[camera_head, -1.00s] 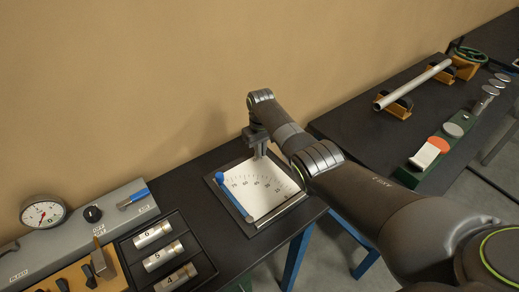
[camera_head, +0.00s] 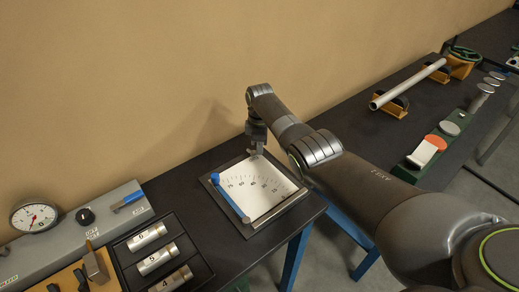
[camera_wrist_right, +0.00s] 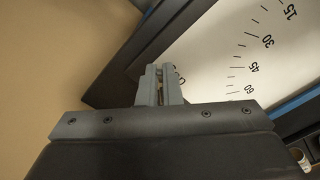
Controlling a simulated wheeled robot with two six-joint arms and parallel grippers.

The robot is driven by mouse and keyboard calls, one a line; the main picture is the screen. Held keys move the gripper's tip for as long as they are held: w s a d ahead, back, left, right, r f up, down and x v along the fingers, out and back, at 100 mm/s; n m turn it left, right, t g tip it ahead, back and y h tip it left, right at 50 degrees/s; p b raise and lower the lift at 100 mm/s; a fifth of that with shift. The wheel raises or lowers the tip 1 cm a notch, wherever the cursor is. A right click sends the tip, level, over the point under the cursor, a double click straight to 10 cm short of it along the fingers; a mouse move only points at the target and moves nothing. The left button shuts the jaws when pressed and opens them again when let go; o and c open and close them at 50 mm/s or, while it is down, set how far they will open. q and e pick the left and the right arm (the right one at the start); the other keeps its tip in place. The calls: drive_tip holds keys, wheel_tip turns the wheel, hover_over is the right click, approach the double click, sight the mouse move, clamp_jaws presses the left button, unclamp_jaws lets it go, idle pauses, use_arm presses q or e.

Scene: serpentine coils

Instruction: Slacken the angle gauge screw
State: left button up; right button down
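The angle gauge (camera_head: 262,218) is a dark-framed board with a white scale sheet, lying on the black bench. A blue arm (camera_head: 232,201) lies along its left side and ends in a blue knob (camera_head: 214,179). My right gripper (camera_head: 258,152) points down over the back edge of the board, apart from the blue knob. In the right wrist view its two grey fingers (camera_wrist_right: 160,84) are close together with a narrow gap, beside the scale sheet (camera_wrist_right: 215,55). A small rounded detail is partly hidden by the fingertips; I cannot tell whether it is a screw. My left gripper is out of view.
A grey panel with a dial (camera_head: 35,217) and a rack of numbered metal cylinders (camera_head: 147,236) stand left of the gauge. On the right bench are a metal bar on orange supports (camera_head: 409,84) and a green strip with discs (camera_head: 436,142). The wall (camera_head: 150,80) is close behind.

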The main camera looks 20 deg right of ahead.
drive_tip(key=n, duration=0.1)
drive_tip(key=n+b, duration=0.1)
drive_tip(key=n, duration=0.1)
drive_tip(key=shift+w+f+n+b, duration=0.15)
drive_tip(key=shift+f+n+b, duration=0.15)
drive_tip(key=shift+f, duration=0.1)
drive_tip(key=shift+w+n+b, duration=0.15)
drive_tip(key=shift+n+b, duration=0.6)
drive_tip(key=shift+n, duration=0.75)
drive_tip(key=c, duration=1.6)
unclamp_jaws()
drive_tip(key=shift+w, duration=0.25)
drive_tip(key=shift+r, duration=0.1)
drive_tip(key=shift+r, duration=0.2)
